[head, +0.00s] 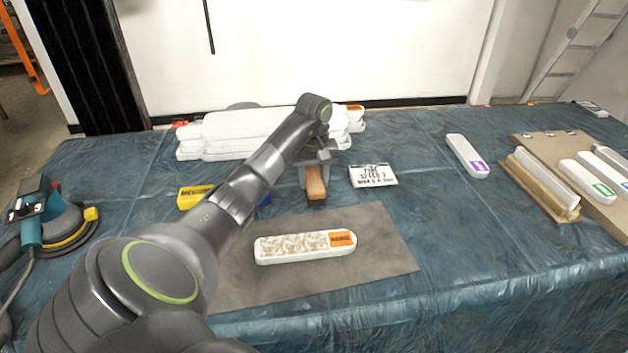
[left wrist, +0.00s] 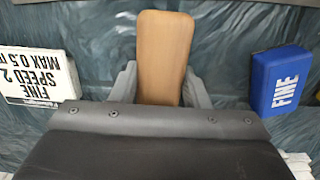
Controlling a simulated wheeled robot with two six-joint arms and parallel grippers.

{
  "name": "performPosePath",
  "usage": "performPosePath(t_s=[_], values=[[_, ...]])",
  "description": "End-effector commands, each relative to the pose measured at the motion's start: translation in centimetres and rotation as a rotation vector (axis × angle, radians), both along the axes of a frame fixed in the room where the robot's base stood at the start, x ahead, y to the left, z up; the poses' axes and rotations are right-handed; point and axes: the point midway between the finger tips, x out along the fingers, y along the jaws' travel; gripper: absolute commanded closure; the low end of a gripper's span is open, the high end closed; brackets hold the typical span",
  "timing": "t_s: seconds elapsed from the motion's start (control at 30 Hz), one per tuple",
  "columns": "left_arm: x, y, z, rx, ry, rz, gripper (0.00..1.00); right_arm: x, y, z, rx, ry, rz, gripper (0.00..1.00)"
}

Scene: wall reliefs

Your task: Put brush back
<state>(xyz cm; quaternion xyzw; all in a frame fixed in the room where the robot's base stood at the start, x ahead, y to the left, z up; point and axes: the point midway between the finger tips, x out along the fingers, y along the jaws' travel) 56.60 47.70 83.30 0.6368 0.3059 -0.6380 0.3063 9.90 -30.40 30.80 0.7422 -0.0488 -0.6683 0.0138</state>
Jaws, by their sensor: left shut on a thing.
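The brush (head: 316,185), of which I see a brown wooden part, is at the back middle of the table, just left of a small white sign. My left gripper (head: 315,165) is shut on it. In the left wrist view the brush's wooden part (left wrist: 165,50) sticks out between the two grey fingers (left wrist: 163,88). Bristles are not visible. I cannot tell whether the brush touches the table. My right gripper is not in view.
A white relief (head: 300,247) lies on a grey mat (head: 385,250). White pieces (head: 235,125) are stacked behind. A sander (head: 45,215) stands far left.

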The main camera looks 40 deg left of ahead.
Motion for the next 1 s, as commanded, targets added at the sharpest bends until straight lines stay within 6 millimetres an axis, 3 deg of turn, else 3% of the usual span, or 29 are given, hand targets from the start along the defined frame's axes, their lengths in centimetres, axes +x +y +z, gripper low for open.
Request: performPosePath(t_s=[0.2, 0.23, 0.4, 0.77, 1.0], values=[[0.0, 0.0, -0.4, 0.001, -0.001, 0.000, 0.80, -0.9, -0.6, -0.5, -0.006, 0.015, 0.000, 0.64], [0.0, 0.0, -0.4, 0.001, -0.001, 0.001, 0.57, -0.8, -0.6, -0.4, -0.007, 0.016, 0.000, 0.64], [0.0, 0.0, -0.2, 0.001, -0.001, 0.001, 0.37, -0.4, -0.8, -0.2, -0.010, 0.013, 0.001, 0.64], [0.0, 0.0, 0.2, 0.001, -0.001, 0.001, 0.37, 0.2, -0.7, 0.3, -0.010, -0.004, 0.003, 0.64], [0.0, 0.0, 4.0, 0.002, -0.001, 0.001, 0.37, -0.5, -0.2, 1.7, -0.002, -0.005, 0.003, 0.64]])
